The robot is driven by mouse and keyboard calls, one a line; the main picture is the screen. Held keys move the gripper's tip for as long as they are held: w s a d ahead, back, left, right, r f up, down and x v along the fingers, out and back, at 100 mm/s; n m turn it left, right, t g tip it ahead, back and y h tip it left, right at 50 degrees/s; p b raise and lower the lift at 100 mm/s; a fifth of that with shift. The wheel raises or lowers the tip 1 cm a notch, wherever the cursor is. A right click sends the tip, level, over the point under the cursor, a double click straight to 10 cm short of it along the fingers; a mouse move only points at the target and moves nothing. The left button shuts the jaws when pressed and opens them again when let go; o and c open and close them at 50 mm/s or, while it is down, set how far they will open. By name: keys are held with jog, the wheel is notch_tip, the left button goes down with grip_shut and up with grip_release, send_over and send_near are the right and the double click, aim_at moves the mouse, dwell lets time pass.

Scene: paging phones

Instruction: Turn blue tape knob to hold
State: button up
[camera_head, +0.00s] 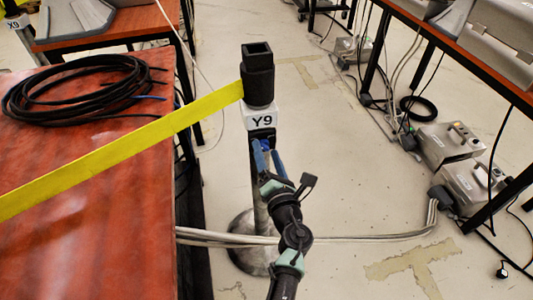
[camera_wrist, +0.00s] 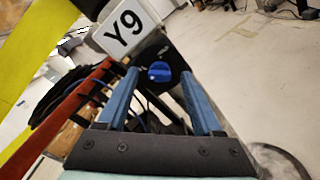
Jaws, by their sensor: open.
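The blue tape knob (camera_wrist: 159,72) sits on a black plate on the post, below the white Y9 label (camera_wrist: 126,28). In the wrist view it lies ahead of and between my open fingers, with a gap to the fingertips. My gripper (camera_wrist: 158,85) has two blue fingers, apart and empty. In the head view my gripper (camera_head: 268,160) is in front of the post (camera_head: 258,75), just under the Y9 label (camera_head: 262,121). The knob is mostly hidden there behind the fingers; a bit of blue shows. The knob's marker position is too small to read.
Yellow tape (camera_head: 130,148) runs from the post top to the lower left, over a red-brown table (camera_head: 110,220). A coiled black cable (camera_head: 75,90) lies on that table. Grey cables (camera_head: 370,236) cross the floor. The floor right of the post is mostly clear.

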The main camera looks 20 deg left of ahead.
jog(key=shift+w+a, duration=0.3)
jog(key=shift+w, duration=0.2)
grip_shut()
